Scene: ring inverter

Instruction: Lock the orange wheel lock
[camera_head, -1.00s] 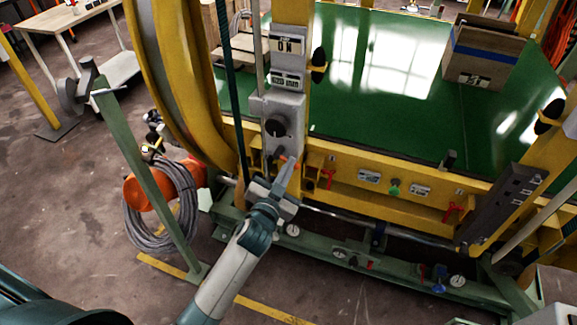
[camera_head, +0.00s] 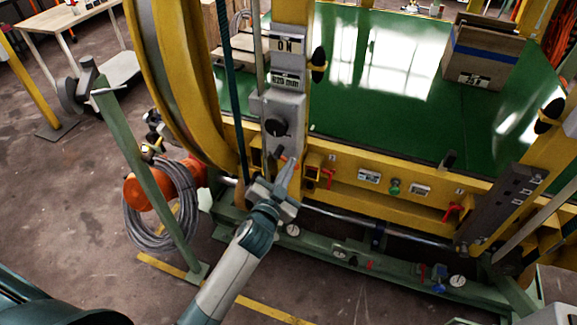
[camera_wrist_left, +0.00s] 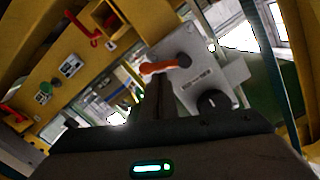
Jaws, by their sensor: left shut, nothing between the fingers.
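The orange wheel lock (camera_wrist_left: 165,65) is a short orange handle on a grey metal plate in the left wrist view. In the head view only a small orange bit of it shows beside my fingertips, below the black knob (camera_head: 277,127). My left gripper (camera_head: 289,168) is shut and empty, its fingers pointing up at the lower end of the grey plate. In the left wrist view the fingertips (camera_wrist_left: 155,82) are right below the orange handle and overlap its lower edge; I cannot tell if they touch. My right gripper is not in view.
A yellow beam (camera_head: 350,190) with red handles (camera_head: 328,177) and a green button (camera_head: 395,187) runs to the right. A large yellow ring (camera_head: 170,80) and a dark green rope stand close on the left. A cardboard box (camera_head: 485,52) rests on the green platform (camera_head: 400,110).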

